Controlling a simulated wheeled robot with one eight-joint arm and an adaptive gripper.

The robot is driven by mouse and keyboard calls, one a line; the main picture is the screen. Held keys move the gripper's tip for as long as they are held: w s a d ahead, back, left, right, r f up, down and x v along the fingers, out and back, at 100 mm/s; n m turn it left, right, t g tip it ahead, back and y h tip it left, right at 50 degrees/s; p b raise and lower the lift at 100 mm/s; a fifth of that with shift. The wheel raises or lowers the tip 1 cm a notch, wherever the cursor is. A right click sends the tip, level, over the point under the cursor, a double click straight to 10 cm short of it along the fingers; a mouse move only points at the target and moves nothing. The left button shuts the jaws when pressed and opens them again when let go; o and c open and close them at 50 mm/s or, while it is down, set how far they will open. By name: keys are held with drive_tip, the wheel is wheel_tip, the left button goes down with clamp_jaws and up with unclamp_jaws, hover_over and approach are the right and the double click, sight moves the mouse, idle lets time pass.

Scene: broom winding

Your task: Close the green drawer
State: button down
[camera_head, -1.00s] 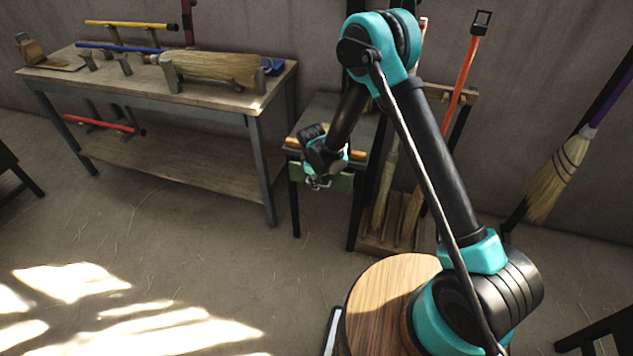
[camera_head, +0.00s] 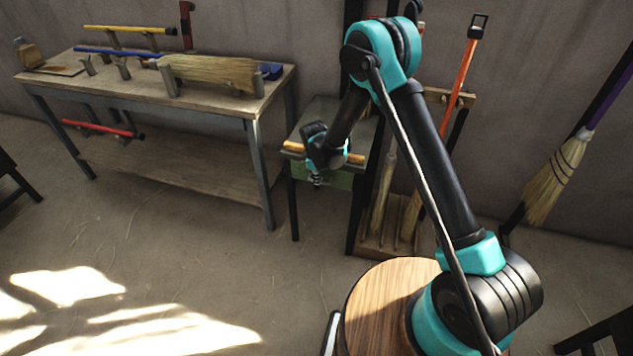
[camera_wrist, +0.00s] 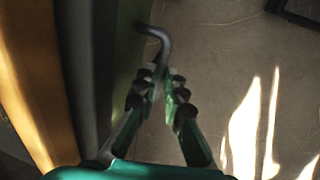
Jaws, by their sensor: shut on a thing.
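The green drawer (camera_head: 338,180) is in the small table behind my arm. Its front shows partly in the head view and as a dark green strip in the wrist view (camera_wrist: 130,50). A dark bent handle (camera_wrist: 156,40) sticks out from it. My gripper (camera_head: 316,182) is low in front of the drawer. In the wrist view my gripper (camera_wrist: 160,85) has its fingertips closed around the lower end of the handle. My wrist hides part of the drawer front in the head view, and how far it stands out cannot be told.
The small table (camera_head: 322,112) has a wooden bar (camera_head: 294,147) along its front edge. A workbench (camera_head: 215,98) with a broom head (camera_head: 210,74) stands to the left. A wooden rack (camera_head: 375,238) with brooms is on the right. The floor in front is clear.

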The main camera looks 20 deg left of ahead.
drive_tip(key=shift+w, duration=0.25)
drive_tip(key=c, duration=1.6)
unclamp_jaws()
wheel_tip(320, 180, up, 12)
drive_tip(key=s, duration=0.2)
drive_tip(key=shift+s, duration=0.15)
drive_tip(key=shift+f, duration=0.1)
